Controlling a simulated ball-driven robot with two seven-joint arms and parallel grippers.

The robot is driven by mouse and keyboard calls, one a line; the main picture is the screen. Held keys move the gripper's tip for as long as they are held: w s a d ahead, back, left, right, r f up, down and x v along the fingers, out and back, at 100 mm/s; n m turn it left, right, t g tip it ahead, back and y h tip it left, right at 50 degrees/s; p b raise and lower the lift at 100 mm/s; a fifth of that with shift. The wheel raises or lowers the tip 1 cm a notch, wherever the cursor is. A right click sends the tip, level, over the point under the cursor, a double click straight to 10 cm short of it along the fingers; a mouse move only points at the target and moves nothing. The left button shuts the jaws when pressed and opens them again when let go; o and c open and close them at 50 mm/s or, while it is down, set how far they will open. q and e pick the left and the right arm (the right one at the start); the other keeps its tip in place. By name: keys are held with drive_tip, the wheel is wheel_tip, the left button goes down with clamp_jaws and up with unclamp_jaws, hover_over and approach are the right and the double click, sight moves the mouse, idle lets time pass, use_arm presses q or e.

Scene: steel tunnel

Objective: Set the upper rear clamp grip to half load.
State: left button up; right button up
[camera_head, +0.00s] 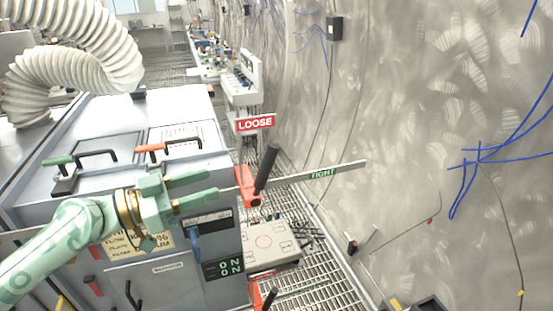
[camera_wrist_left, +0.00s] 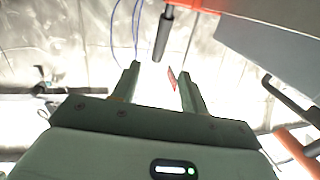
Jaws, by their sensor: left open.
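The upper rear clamp grip (camera_head: 267,168) is a black bar on an orange-red clamp body (camera_head: 248,188), at the right rear edge of the grey cabinet. It leans slightly right at the top, between a red LOOSE sign (camera_head: 255,123) and a green TIGHT label (camera_head: 323,173) on a pale strip. My left gripper (camera_head: 212,184) is open and empty, to the left of the grip and apart from it in the head view. In the left wrist view a black bar, seemingly the grip (camera_wrist_left: 162,36), lies beyond the open fingertips (camera_wrist_left: 158,75). My right gripper is out of view.
The grey cabinet (camera_head: 185,110) carries green and orange handles on top. A second orange clamp (camera_head: 256,296) sits lower down. A beige box (camera_head: 265,243) stands beside the cabinet above grating. The curved steel wall (camera_head: 430,120) closes the right side.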

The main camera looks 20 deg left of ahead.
sight(262, 165)
use_arm(q)
drive_tip(key=p+x, duration=0.9)
drive_tip(key=x, duration=0.6)
drive_tip(key=shift+r, duration=0.1)
drive_tip(key=shift+w+d+f, duration=0.2)
drive_tip(key=shift+w+d, duration=0.25)
clamp_jaws()
